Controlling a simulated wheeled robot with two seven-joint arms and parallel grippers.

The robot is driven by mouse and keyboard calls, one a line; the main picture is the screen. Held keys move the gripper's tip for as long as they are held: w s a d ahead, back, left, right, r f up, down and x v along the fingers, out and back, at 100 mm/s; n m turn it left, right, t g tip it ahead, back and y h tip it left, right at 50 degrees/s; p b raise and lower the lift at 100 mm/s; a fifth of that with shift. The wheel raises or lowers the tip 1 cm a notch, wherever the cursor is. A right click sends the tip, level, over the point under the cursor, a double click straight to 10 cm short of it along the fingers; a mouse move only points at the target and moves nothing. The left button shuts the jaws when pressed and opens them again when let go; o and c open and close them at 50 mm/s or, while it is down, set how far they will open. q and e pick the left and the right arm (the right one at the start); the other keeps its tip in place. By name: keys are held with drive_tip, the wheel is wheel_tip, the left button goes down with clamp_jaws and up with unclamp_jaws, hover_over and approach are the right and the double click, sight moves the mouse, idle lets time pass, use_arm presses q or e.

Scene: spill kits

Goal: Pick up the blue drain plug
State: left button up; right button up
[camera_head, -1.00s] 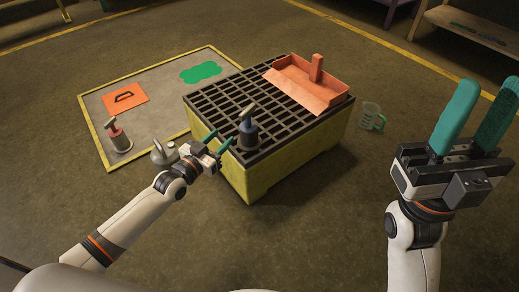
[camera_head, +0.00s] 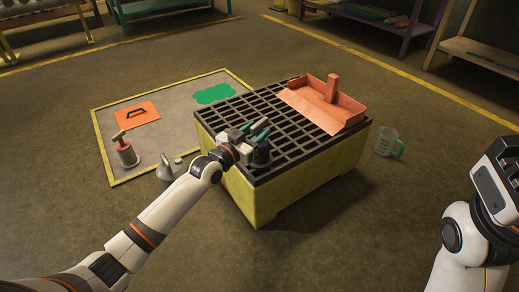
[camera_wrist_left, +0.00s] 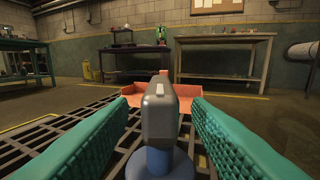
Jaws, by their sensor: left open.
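The blue drain plug (camera_head: 262,155) stands upright on the black grate at the near edge of the yellow spill pallet. My left gripper partly hides it in the head view. In the left wrist view its grey handle (camera_wrist_left: 160,108) rises between the fingers, above the blue body (camera_wrist_left: 158,162). My left gripper (camera_head: 261,129) is open, with one teal finger on each side of the handle and gaps showing on both sides.
An orange dustpan-like tray (camera_head: 325,105) lies on the pallet (camera_head: 300,185). A clear jug (camera_head: 388,142) stands right of it. A bordered mat (camera_head: 165,135) at left holds an orange plate (camera_head: 138,115), a green patch (camera_head: 214,94) and a red plug (camera_head: 127,153). A grey can (camera_head: 165,172) stands close by.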

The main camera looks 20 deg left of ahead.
use_arm(q)
drive_tip(key=shift+b+x, duration=0.3)
drive_tip(key=shift+x, duration=0.8)
clamp_jaws()
idle(0.5)
